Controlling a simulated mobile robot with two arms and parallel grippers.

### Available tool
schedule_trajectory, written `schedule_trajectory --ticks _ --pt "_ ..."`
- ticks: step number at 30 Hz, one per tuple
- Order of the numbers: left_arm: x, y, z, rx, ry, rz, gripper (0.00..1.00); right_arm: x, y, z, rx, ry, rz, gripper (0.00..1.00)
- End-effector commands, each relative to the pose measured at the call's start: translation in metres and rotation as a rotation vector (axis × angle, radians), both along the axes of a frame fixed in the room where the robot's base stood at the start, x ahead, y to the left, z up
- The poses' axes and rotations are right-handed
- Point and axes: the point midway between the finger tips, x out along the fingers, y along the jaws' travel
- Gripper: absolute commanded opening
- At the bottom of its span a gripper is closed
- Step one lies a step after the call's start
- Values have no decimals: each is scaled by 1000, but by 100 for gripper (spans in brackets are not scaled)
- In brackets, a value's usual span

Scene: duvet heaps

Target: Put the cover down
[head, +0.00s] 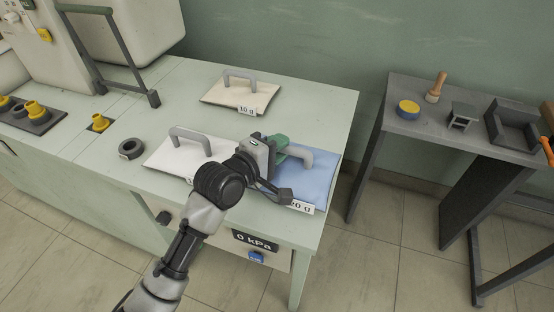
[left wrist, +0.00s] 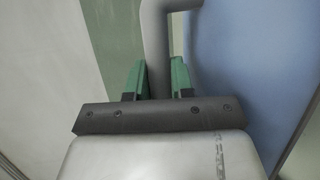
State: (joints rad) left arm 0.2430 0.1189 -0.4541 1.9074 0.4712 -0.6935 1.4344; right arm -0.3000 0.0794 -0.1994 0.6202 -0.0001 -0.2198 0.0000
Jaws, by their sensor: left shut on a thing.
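A blue cover (head: 318,178) with a grey arched handle (head: 300,154) is at the right end of the pale table (head: 330,120). A tag ending in "0 g" (head: 300,207) is at its front edge. My left gripper (head: 281,146) is shut on this handle. In the left wrist view the handle (left wrist: 156,50) passes between the green fingers (left wrist: 157,82), with the blue cover (left wrist: 250,60) to the right. I cannot tell whether the cover touches the table. My arm hides part of it. My right gripper is not in view.
A white cover (head: 168,156) lies just left of the blue one, and a cream cover (head: 222,93) lies behind. A dark ring (head: 131,148) and a lever frame (head: 128,65) are further left. A separate dark side table (head: 400,120) holds small items. Bare tabletop lies behind the blue cover.

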Motion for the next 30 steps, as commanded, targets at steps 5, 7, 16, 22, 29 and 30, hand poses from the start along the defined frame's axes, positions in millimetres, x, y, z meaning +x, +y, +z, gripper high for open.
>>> schedule_trajectory --ticks 5,7,16,22,29,30 --pt "5 1 -15 1 1 1 0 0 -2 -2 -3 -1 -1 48" --pt "5 1 -27 1 3 1 0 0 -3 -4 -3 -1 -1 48" --pt "5 1 -43 -2 -2 2 0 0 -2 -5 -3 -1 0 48" --pt "5 1 -45 -2 -1 2 0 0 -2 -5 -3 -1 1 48" --pt "5 1 -46 -1 0 2 48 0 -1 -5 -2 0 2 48" --pt "5 1 -46 -1 0 2 48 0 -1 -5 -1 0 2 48"
